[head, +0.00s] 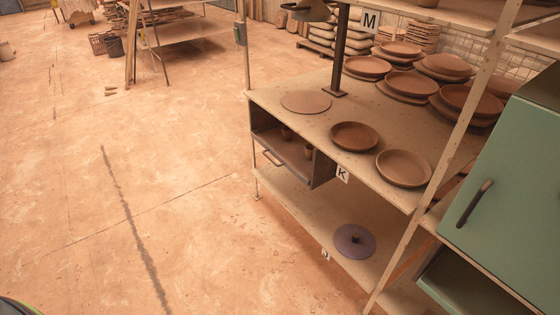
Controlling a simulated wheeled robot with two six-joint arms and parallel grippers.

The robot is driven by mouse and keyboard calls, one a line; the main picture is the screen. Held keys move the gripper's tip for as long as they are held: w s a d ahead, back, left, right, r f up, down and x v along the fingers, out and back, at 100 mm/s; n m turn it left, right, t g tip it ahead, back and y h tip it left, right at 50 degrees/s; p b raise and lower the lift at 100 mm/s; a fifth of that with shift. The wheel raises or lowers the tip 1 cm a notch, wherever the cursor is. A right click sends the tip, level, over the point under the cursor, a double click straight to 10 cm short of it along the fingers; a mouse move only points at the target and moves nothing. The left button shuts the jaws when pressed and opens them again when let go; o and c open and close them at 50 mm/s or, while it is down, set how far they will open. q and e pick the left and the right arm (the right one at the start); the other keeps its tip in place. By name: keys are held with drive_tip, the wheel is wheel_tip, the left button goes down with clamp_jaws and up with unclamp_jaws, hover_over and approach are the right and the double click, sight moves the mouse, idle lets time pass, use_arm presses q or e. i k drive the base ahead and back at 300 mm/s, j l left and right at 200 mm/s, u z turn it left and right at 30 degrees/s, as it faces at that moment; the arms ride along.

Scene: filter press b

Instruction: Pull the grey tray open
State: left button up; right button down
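A dark grey-brown box-like tray (322,168) hangs under the shelf top, right of the picture's middle. A light bar handle (271,158) shows at its left front. Small brown cups (287,133) show inside, partly hidden by the shelf top. I cannot tell for sure that this is the grey tray, as no other clearly grey tray shows. How far it is slid out is unclear. Neither of my grippers is in view, and nothing is touching the tray.
The shelf top (322,115) bears several terracotta plates (403,168). A purple disc (354,241) lies on the lower shelf. A shelf post (440,165) and a green cabinet (515,190) with a dark handle stand at right. The floor (140,170) at left is clear.

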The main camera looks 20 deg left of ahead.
sight(292, 154)
drive_tip(key=i+j+z, duration=0.4)
drive_tip(key=i+j, duration=0.95)
